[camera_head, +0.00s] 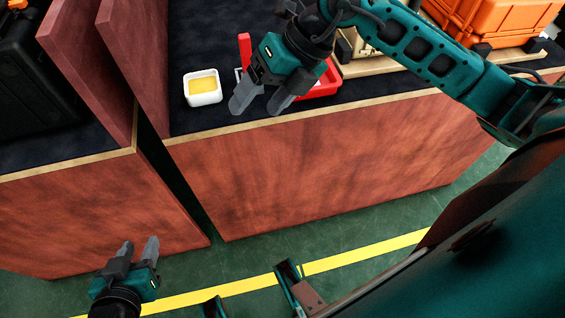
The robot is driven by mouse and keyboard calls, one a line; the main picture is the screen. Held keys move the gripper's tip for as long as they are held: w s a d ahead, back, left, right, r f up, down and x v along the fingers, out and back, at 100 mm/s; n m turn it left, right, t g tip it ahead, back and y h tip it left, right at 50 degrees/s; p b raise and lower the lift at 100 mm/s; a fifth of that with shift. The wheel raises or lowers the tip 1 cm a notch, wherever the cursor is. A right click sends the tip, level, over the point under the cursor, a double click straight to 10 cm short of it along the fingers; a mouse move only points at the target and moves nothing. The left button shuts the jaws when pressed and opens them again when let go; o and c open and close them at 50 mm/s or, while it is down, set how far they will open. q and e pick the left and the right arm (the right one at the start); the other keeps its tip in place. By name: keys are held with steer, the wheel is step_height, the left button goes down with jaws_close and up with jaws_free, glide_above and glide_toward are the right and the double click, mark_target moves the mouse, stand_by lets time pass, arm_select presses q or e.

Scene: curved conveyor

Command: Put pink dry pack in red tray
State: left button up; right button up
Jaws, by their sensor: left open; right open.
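A red tray (326,86) lies on the dark top of the right counter. My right gripper and wrist cover much of it. My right gripper (257,107) is open and empty, its fingers pointing down at the tray's left side, near the counter's front edge. My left gripper (139,246) is open and empty, low at the bottom left, in front of the left counter and away from the tray. I cannot make out a pink dry pack; it may be hidden behind my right gripper.
A white dish with yellow contents (202,88) stands left of my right gripper. A red upright piece (245,50) is behind it. An orange case (500,22) is at the back right. Reddish panels (137,55) rise at the left. A gap separates the two counters.

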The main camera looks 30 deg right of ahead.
steer(key=s+a+r+m+t+y, duration=0.1)
steer(key=s+a+r+m+y, duration=0.15)
steer(key=a+y, duration=0.35)
steer(key=s+a+r+m+y, duration=0.1)
steer(key=a+r+m+y, duration=0.1)
steer(key=a+r+y, duration=0.3)
steer(key=w+d+f+m+t+h, duration=0.3)
steer(key=d+f+m+t+h, duration=0.3)
steer(key=m, duration=0.5)
steer(key=w+d+f+m+t+h, duration=0.4)
steer(key=m+t, duration=0.4)
steer(key=m, duration=0.4)
steer(key=s+f+m+g+h, duration=0.2)
steer(key=s+f, duration=0.3)
steer(key=f, duration=0.3)
steer(key=s+f+m+g+h, duration=0.2)
steer(key=s+f+m+g, duration=0.2)
steer(key=f, duration=0.4)
steer(key=shift+s+d+f+h, duration=0.2)
steer(key=shift+s+d+h, duration=0.15)
steer(key=shift+s, duration=0.2)
